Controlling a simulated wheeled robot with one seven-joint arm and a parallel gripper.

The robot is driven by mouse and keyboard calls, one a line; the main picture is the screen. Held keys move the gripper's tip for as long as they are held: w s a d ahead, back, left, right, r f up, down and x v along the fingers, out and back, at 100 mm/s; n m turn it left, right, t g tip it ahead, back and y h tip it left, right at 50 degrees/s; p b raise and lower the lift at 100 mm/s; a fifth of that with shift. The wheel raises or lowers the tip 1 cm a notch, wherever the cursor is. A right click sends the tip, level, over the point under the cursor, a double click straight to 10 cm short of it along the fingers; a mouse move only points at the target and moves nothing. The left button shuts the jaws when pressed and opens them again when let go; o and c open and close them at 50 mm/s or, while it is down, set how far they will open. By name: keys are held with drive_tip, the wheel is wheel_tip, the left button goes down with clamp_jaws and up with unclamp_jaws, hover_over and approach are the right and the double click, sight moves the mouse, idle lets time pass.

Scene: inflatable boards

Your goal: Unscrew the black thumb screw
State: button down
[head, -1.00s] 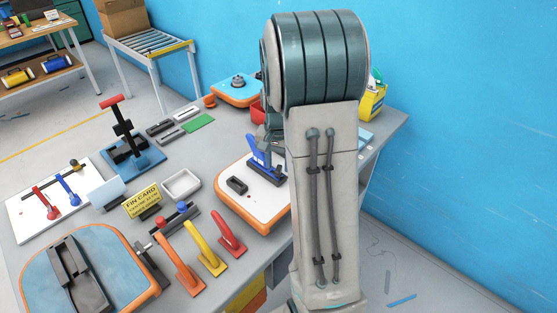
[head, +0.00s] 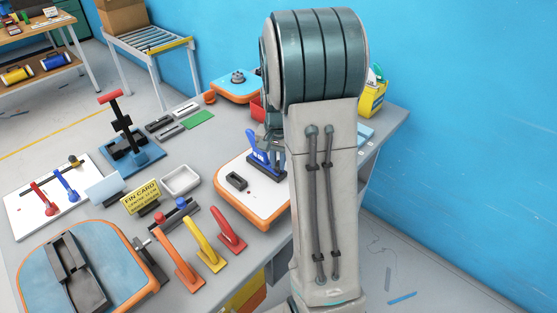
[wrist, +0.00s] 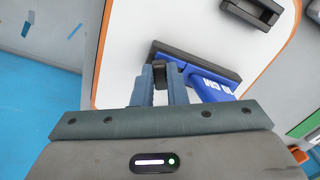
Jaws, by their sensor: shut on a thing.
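In the wrist view my gripper (wrist: 160,78) is shut on a small black piece, which I take to be the black thumb screw (wrist: 159,72). It sits between the two grey-blue fingers, mostly hidden by them. Beside it a blue fin (wrist: 212,86) with white lettering stands at a long black fin box (wrist: 200,62) on a white board (wrist: 130,35) with an orange edge. In the head view the blue fin (head: 259,152) shows on the orange-rimmed board (head: 262,205), with my gripper (head: 273,148) just right of it. The thumb screw cannot be made out there.
An empty black fin box (head: 236,182) lies on the same board. Red, yellow and orange fins (head: 203,246), a yellow fin card (head: 141,197) and a white tray (head: 181,180) lie to the left. A blue wall (head: 480,120) stands to the right.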

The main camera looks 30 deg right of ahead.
drive_tip(key=shift+n+b, duration=0.3)
drive_tip(key=shift+n, duration=1.4)
drive_tip(key=shift+d+n, duration=0.1)
drive_tip(key=shift+n, duration=1.6)
drive_tip(key=shift+n+b, duration=0.3)
drive_tip(key=shift+n, duration=1.4)
